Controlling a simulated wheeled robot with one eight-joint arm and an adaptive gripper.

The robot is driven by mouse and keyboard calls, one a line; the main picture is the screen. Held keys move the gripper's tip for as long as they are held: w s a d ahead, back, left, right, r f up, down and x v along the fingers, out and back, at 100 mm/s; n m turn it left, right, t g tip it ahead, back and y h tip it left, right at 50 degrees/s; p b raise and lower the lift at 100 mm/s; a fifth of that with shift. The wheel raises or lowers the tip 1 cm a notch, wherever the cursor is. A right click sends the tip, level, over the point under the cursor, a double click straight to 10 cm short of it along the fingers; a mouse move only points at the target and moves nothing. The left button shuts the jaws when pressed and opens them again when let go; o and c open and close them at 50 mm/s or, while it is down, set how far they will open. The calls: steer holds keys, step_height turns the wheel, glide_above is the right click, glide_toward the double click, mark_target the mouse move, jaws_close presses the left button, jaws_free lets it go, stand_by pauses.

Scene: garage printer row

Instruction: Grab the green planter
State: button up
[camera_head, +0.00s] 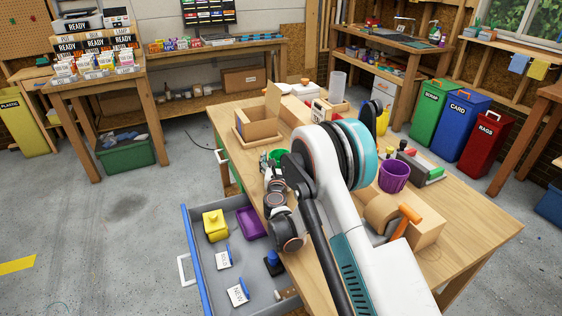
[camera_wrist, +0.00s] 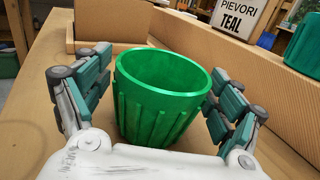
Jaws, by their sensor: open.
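The green planter (camera_wrist: 155,113), ribbed and open at the top, stands upright on the wooden table (camera_head: 455,215). In the wrist view it sits between the two fingers of my gripper (camera_wrist: 160,80). The fingers are open, one on each side, with a narrow gap on the left; I cannot tell if the right finger touches it. In the head view only part of the planter (camera_head: 277,155) shows, beyond my gripper (camera_head: 272,178), and my arm covers much of the area. The planter's lower front is partly hidden by my gripper's body in the wrist view.
A cardboard box (camera_head: 256,130) stands behind the planter. A label block (camera_wrist: 238,18) reading PIEVORI TEAL and another green object (camera_wrist: 303,45) are to the right. A purple pot (camera_head: 394,176) stands right of my arm. An open drawer (camera_head: 203,268) juts out at the left.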

steer(key=shift+s+r, duration=0.1)
steer(key=c, duration=0.9)
steer(key=shift+c, duration=1.1)
